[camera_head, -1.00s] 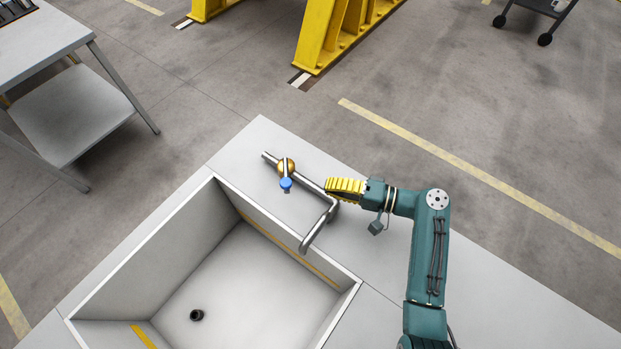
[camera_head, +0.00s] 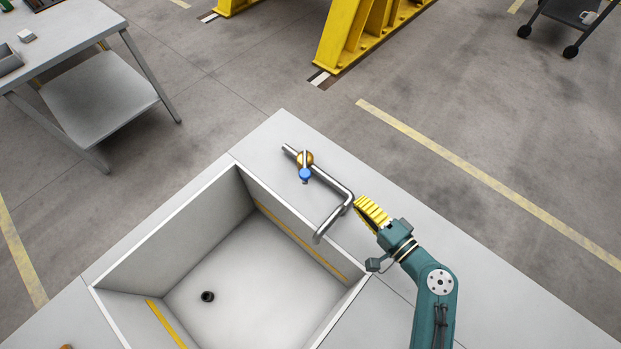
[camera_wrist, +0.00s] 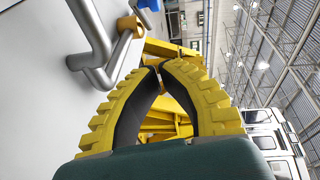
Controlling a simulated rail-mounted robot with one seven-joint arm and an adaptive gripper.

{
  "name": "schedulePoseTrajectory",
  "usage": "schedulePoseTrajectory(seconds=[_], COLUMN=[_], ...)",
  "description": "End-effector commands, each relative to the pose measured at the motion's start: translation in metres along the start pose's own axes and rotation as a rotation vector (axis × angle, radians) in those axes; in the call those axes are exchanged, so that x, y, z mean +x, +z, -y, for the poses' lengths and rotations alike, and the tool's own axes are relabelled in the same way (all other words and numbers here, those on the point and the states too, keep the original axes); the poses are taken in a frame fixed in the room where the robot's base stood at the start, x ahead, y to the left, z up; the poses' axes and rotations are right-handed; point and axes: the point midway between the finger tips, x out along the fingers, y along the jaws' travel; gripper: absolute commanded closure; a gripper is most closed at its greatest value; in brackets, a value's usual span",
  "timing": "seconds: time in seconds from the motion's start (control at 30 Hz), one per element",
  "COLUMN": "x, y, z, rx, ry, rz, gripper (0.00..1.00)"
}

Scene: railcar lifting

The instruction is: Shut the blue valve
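The blue valve (camera_head: 305,174) is a blue handle on a brass body (camera_head: 304,158), set in the metal pipe of a tap on the counter behind the sink. In the wrist view, part of the blue handle (camera_wrist: 150,4) shows at the top edge, beside the brass body (camera_wrist: 131,25). My gripper (camera_head: 360,201) has yellow ribbed fingers and is to the right of the valve, by the bend of the pipe, apart from the handle. In the wrist view the fingertips (camera_wrist: 159,66) meet or nearly meet, with nothing held between them.
The tap spout (camera_head: 331,225) curves out over the sink (camera_head: 231,161) from the pipe bend, close to my gripper. A grey table (camera_head: 70,40) stands at the upper left, and yellow steel supports (camera_head: 350,40) stand behind on the floor.

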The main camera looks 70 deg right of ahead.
Motion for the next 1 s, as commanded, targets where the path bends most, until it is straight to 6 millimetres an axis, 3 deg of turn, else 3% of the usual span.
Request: schedulePoseTrajectory(seconds=[0.17, 0.53, 0.7, 1.0], x=[0.022, 0.104, 0.121, 0.128], y=[0.002, 0.002, 0.023, 0.029], z=[0.001, 0.002, 0.001, 0.0], rx=[-0.002, -0.002, 0.0, 0.001], ry=[-0.002, -0.004, 0.0, -0.001], rz=[0.008, 0.007, 0.008, 0.003], gripper=[1.0, 1.0, 1.0, 1.0])
